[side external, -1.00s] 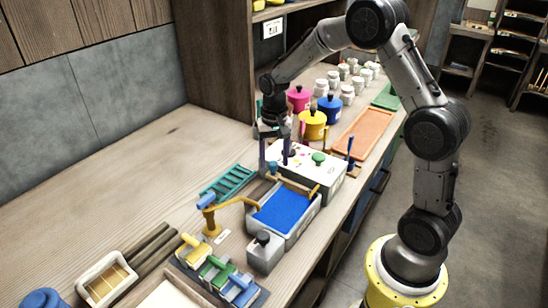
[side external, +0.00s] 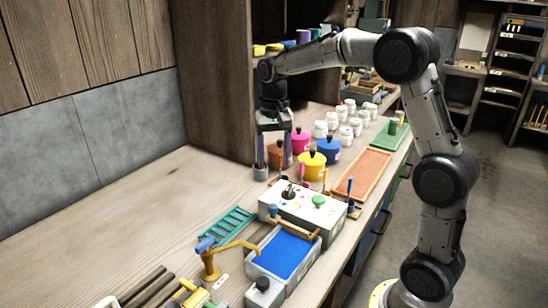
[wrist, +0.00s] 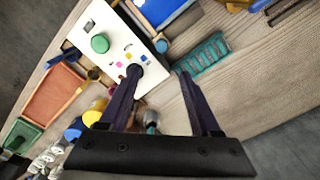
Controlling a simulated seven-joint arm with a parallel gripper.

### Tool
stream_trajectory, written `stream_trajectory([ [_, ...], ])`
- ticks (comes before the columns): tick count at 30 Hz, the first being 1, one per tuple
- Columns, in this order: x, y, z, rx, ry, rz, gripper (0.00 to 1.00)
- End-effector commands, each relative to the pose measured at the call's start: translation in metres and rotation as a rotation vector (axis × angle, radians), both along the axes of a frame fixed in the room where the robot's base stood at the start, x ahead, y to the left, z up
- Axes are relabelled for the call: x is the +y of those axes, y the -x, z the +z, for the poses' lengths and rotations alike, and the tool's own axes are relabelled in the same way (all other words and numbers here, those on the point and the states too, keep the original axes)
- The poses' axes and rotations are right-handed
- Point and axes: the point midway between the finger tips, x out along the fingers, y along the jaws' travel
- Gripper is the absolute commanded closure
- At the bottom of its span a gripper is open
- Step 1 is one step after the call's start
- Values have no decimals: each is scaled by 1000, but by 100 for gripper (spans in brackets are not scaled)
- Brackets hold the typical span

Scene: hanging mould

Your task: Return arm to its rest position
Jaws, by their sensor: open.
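My gripper (side external: 273,170) hangs pointing down above the wooden bench, its two dark fingers apart with nothing between them. In the side view it appears behind the white control box (side external: 303,208) and left of the coloured pots. The wrist view shows the fingers (wrist: 158,73) spread, with the black knob (wrist: 134,71) of the white box near the left fingertip in the picture. A green button (side external: 318,201) sits on the box's top. My arm is bent at the elbow and reaches left over the bench.
A blue-filled tray (side external: 284,252), a yellow tap (side external: 210,262) and a teal rack (side external: 227,226) stand nearer the camera. Yellow (side external: 312,166) and blue (side external: 328,150) pots, white jars and an orange tray (side external: 362,173) lie beyond. A tall wooden cabinet (side external: 215,75) stands behind.

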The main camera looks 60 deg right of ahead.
Motion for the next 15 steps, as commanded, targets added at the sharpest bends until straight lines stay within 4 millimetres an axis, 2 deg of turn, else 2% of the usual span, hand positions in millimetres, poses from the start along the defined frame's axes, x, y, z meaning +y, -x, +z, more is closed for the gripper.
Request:
stream_trajectory([
  [11, 2, 0, 3, -4, 1, 6, 36],
  [15, 15, 5, 34, -73, 16, 32, 36],
])
